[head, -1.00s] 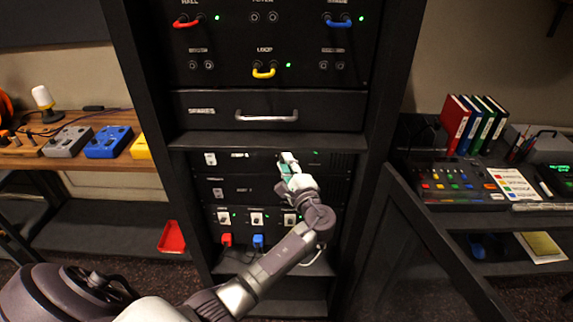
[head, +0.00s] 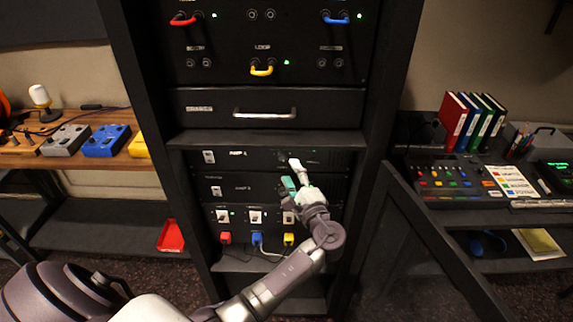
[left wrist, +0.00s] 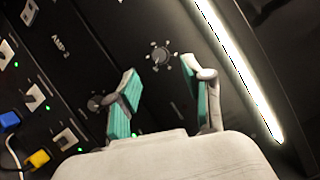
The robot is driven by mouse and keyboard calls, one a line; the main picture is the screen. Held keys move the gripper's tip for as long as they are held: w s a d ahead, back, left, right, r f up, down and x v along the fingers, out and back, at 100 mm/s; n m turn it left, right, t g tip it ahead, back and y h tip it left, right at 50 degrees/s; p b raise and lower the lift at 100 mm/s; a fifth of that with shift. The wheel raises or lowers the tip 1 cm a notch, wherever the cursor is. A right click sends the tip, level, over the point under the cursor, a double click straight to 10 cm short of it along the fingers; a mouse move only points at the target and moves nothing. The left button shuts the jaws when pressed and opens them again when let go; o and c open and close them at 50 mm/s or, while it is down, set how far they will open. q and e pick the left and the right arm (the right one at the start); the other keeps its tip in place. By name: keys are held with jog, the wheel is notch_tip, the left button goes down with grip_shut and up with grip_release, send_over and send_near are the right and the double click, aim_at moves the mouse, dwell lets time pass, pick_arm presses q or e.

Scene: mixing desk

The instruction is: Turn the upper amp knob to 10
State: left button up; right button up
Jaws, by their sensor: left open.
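The upper amp (head: 262,158) is a black panel in the rack, with a white switch at its left end. Its round dark knob (left wrist: 162,55), ringed by pale marks, shows in the left wrist view. My left gripper (head: 291,174) is in front of the amps at their right part. In the left wrist view my left gripper (left wrist: 166,80) is open and empty, its teal-padded fingers on either side of the knob in the picture. I cannot tell the gap to the panel. The knob's pointer is too small to read. My right gripper is not in view.
The lower amp (head: 222,188) sits just below; its knob (left wrist: 95,102) is by the left finger in the wrist view. A drawer with a metal handle (head: 265,115) is above. Switches with a red plug (head: 225,238), blue plug and yellow plug are below.

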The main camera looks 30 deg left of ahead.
pick_arm(q)
jog(key=v, duration=0.7)
